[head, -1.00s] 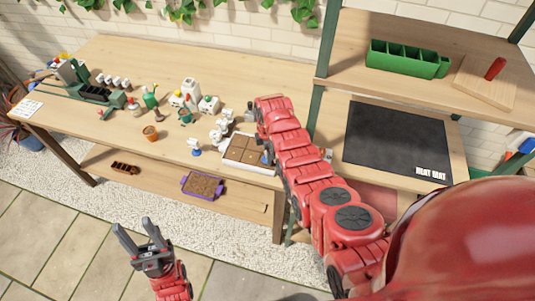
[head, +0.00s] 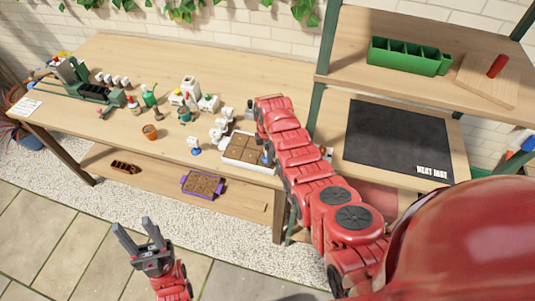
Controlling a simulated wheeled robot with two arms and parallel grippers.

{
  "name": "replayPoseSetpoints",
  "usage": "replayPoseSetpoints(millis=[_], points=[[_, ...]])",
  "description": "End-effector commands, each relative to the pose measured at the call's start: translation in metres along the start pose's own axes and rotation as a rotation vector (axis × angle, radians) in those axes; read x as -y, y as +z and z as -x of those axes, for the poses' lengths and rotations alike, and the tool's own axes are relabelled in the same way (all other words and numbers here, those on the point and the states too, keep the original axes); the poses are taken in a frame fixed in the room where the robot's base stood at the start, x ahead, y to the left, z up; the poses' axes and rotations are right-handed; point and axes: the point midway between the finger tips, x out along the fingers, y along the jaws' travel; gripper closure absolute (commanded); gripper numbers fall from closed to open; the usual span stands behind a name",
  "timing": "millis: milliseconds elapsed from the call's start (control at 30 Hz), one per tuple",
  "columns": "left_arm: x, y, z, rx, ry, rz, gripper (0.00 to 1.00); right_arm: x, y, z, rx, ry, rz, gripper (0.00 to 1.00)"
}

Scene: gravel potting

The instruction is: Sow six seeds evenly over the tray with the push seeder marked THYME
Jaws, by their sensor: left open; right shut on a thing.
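A white-rimmed tray (head: 230,157) of brown soil lies at the bench's front edge, in the middle of the head view. My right arm reaches over its right side, and its wrist hides much of the gripper. My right gripper (head: 264,146) is shut on a push seeder, of which a blue part (head: 265,159) shows low over the tray's right side. Its marking cannot be read. Another white and blue seeder-like piece (head: 195,148) stands left of the tray. My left gripper (head: 138,236) is open and empty, in front of the bench over the floor.
White pieces (head: 222,128) stand close behind the tray's left side. A terracotta pot (head: 150,132), bottles (head: 149,97) and a green device (head: 85,85) stand further left. A purple-handled tray (head: 187,186) lies on the lower shelf. A black heat mat (head: 395,140) lies to the right.

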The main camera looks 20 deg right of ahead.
Motion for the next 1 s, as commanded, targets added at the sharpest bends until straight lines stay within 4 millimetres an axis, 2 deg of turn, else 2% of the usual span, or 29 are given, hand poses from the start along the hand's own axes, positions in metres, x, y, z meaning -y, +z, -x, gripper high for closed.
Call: replayPoseSetpoints(millis=[467,833,1000], points=[[0.0,0.0,0.002,0.0,0.0,0.0,0.5,0.001,0.0,-0.001,0.0,-0.001,0.0,0.91],[0.001,-0.002,-0.012,0.0,0.0,0.0,0.5,-0.001,0.0,0.027,0.0,0.003,0.0,0.91],[0.001,-0.002,-0.012,0.0,0.0,0.0,0.5,0.0,0.0,0.029,0.0,0.0,0.0,0.91]])
